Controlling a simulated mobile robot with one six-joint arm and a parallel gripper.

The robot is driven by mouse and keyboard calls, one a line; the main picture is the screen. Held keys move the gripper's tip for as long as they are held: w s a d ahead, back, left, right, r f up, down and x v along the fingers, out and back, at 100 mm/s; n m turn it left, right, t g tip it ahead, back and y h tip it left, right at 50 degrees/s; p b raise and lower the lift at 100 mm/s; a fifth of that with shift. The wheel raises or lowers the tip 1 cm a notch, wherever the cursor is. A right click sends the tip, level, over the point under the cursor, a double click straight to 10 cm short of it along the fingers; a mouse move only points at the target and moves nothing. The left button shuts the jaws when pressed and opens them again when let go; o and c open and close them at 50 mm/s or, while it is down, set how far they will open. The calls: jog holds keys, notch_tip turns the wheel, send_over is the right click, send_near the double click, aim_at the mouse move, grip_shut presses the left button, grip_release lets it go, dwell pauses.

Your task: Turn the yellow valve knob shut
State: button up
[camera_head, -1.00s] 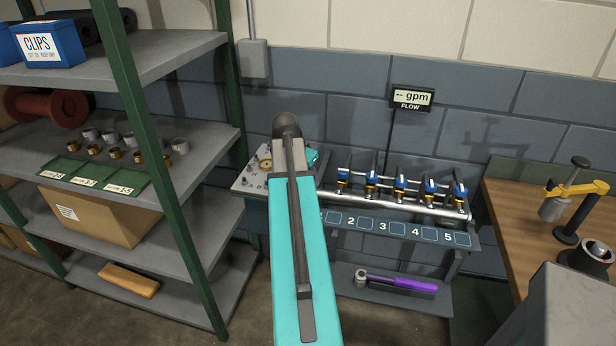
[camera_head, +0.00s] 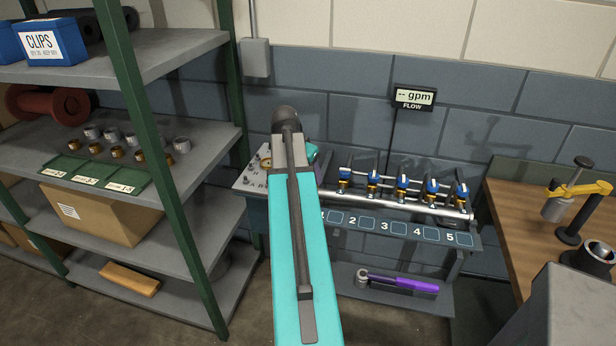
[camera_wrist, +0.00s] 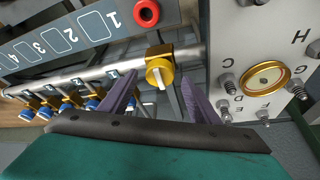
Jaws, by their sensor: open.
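The yellow valve knob (camera_wrist: 160,71) shows in the wrist view at the end of the silver pipe, near the label 1. It is round, with a pale raised bar across its face. My gripper (camera_wrist: 158,80) is open, with its two purple fingers spread left and right of the knob in the picture. I see no clear contact, and I cannot tell the depth between fingertips and knob. In the head view my teal arm hides the knob and the fingers.
Several blue-handled valves (camera_head: 403,184) line the silver pipe (camera_head: 400,208) above a numbered strip. A lettered panel (camera_wrist: 250,45) with bolts and a brass-rimmed dial (camera_wrist: 265,79) stands close on the right in the wrist view. A red ring (camera_wrist: 147,13) is near label 1. The flow display (camera_head: 415,97) shows dashes.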

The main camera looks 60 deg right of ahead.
jog(key=b+v, duration=0.2)
jog(key=v, duration=0.9)
jog(key=shift+a+r, duration=0.25)
jog(key=shift+r, duration=0.1)
dwell(0.5)
